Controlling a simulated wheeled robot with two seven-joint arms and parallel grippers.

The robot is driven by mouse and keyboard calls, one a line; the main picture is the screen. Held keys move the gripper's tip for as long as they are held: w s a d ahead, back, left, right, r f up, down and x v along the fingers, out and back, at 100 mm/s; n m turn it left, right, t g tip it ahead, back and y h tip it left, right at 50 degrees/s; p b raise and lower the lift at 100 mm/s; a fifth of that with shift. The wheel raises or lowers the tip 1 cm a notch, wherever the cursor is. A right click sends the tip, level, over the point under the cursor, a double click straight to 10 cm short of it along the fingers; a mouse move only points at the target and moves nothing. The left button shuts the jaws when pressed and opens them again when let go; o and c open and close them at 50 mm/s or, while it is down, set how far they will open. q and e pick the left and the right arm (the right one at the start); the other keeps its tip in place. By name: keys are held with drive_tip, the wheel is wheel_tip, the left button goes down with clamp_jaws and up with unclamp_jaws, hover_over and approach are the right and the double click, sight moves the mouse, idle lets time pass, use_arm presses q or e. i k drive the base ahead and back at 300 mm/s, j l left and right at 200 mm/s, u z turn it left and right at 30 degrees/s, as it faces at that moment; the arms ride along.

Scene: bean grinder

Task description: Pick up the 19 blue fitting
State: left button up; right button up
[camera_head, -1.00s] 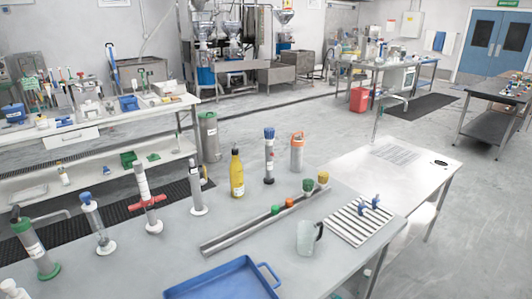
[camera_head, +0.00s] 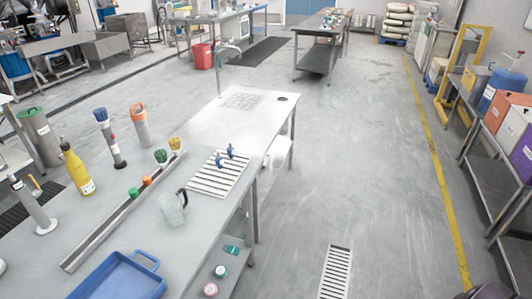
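Two small blue fittings stand close together on a slatted white drain rack at the right end of the grey table: one (camera_head: 219,159) nearer, the other (camera_head: 231,150) just behind it. No number is readable on either, so I cannot tell which is 19. The drain rack (camera_head: 207,184) lies flat near the table edge.
A clear jug (camera_head: 173,208) stands left of the rack. A metal channel (camera_head: 97,237) with green and orange pieces runs beside it. A blue tray (camera_head: 115,283) is at the front. A yellow bottle (camera_head: 76,169) stands behind. Open floor lies to the right.

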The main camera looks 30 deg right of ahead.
sight(218, 161)
drive_tip(key=z, duration=0.55)
drive_tip(key=u, duration=0.7)
drive_tip(key=i+l+u, duration=0.15)
drive_tip(key=l+u, duration=1.25)
